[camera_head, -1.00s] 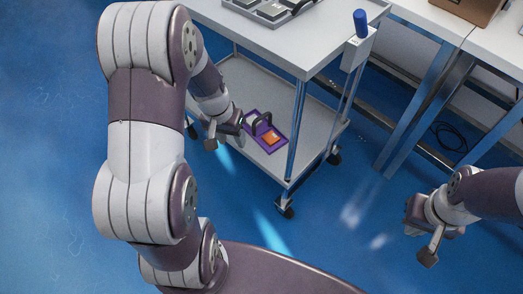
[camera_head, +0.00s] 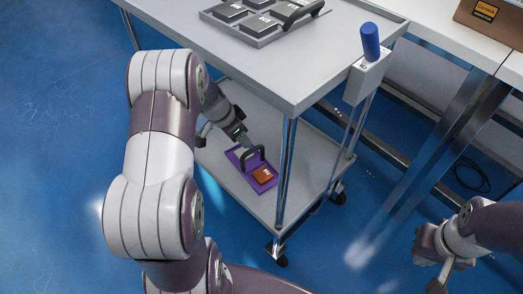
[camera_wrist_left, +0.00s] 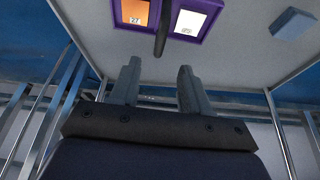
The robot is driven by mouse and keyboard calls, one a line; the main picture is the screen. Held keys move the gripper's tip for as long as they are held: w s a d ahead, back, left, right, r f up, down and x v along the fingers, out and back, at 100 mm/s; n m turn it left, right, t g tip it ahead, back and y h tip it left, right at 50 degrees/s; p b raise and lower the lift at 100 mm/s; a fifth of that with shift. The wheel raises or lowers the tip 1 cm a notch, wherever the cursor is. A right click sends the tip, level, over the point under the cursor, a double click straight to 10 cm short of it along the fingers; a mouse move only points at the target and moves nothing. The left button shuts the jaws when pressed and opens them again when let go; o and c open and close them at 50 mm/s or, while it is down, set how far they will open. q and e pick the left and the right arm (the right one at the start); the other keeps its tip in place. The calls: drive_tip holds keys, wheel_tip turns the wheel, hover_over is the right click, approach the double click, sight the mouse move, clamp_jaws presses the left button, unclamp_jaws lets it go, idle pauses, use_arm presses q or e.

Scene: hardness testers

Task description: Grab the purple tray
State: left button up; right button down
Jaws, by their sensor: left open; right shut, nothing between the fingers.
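The purple tray (camera_head: 256,187) lies on the lower shelf of the cart, with a dark arched handle (camera_head: 253,157) and an orange block (camera_head: 263,174). In the left wrist view the tray (camera_wrist_left: 187,39) is at the top, holding the orange block (camera_wrist_left: 135,12) and a white block (camera_wrist_left: 190,22), with the handle between them. My left gripper (camera_head: 243,143) is close to the handle in the head view. Its open fingers (camera_wrist_left: 157,84) show in the wrist view with nothing between them. My right gripper (camera_head: 437,275) is at the lower right, empty and away from the cart.
The cart's top shelf (camera_head: 250,70) overhangs the lower shelf (camera_head: 230,180), and a metal post (camera_head: 286,170) stands right of the tray. A grey tray with blocks (camera_head: 262,22) sits on top. A bluish block (camera_wrist_left: 293,23) lies on the shelf in the wrist view.

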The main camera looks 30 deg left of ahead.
sight(252, 149)
use_arm(q)
drive_tip(key=b+x, duration=0.2)
drive_tip(key=x, duration=0.1)
drive_tip(key=b+x, duration=0.1)
drive_tip(key=x, duration=0.3)
drive_tip(key=shift+w+f+b, duration=0.25)
drive_tip(key=shift+w+b, duration=0.05)
drive_tip(key=shift+b, duration=0.05)
drive_tip(key=b+x, duration=0.2)
drive_tip(key=x, duration=0.3)
drive_tip(key=shift+s, duration=0.15)
clamp_jaws()
